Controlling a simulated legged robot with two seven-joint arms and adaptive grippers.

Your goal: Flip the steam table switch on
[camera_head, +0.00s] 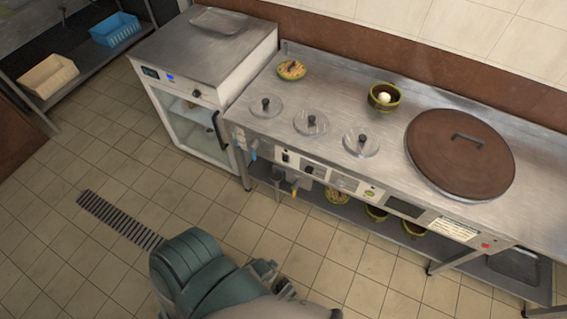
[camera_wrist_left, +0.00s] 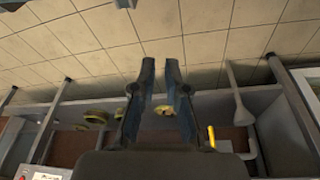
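The steam table (camera_head: 390,85) is a long steel counter with several lids on top. Its front panel carries a small black switch-like part (camera_head: 285,157) near the left end, a dark display (camera_head: 405,207) and a red button (camera_head: 486,245) near the right end. I cannot tell which of these is the power switch or how it is set. In the left wrist view, my left gripper (camera_wrist_left: 160,64) has its two fingers apart, with nothing between them. The counter front and lower shelf lie beyond it. A red button also shows at that view's lower left corner. My right gripper is not in view.
A glass-door cabinet (camera_head: 200,60) stands left of the counter. A large brown lid (camera_head: 460,150) and a bowl (camera_head: 384,97) are on top. More bowls (camera_head: 376,213) sit on the lower shelf. A floor drain (camera_head: 118,219) lies in the tiled floor, otherwise clear before the cabinet.

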